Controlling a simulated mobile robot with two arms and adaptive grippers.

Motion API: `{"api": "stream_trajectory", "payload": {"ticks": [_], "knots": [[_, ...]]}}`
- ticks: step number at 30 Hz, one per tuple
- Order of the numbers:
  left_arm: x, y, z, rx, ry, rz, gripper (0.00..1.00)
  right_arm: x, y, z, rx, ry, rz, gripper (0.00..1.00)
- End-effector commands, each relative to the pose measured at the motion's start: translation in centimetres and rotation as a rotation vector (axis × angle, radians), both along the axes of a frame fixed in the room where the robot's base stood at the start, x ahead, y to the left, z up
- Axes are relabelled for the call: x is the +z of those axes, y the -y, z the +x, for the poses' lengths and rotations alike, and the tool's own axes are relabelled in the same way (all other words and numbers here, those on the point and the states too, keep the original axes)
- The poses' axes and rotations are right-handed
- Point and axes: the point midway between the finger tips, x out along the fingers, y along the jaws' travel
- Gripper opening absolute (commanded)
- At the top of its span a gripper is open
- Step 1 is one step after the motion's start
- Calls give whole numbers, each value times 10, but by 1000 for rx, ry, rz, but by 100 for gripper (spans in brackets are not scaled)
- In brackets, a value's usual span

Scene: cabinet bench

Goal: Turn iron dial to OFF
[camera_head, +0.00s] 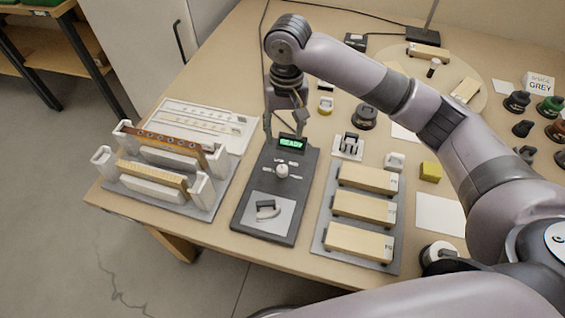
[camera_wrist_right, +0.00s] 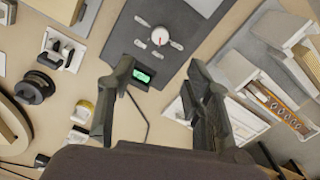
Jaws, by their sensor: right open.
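The iron dial (camera_head: 282,171) is a white round knob on a dark grey control panel (camera_head: 243,222), with small labels around it. A green lit display (camera_head: 293,142) at the panel's far end reads READY. In the right wrist view the dial (camera_wrist_right: 160,37) shows a red mark; its labels are too small to read. My right gripper (camera_head: 285,132) is open and empty above the panel's far end, pointing down. In the wrist view its fingers (camera_wrist_right: 158,70) are spread either side of the display, apart from the dial. My left gripper is not in view.
A rack with white posts and wooden bars (camera_head: 152,175) stands left of the panel. A grey tray (camera_head: 318,245) with several wooden blocks lies to its right. A small metal plate (camera_head: 270,218) with a dark handle is on the panel's near end.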

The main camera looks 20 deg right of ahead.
Motion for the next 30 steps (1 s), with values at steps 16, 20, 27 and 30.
{"api": "stream_trajectory", "payload": {"ticks": [16,20,27,30], "knots": [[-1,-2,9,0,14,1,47,-118,-3,0,2,-1,-2,46],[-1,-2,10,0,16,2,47,-137,-3,0,2,-1,-1,46],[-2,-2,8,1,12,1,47,-153,-4,0,4,2,0,46],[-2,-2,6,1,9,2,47,-153,-4,1,4,2,0,46]]}}
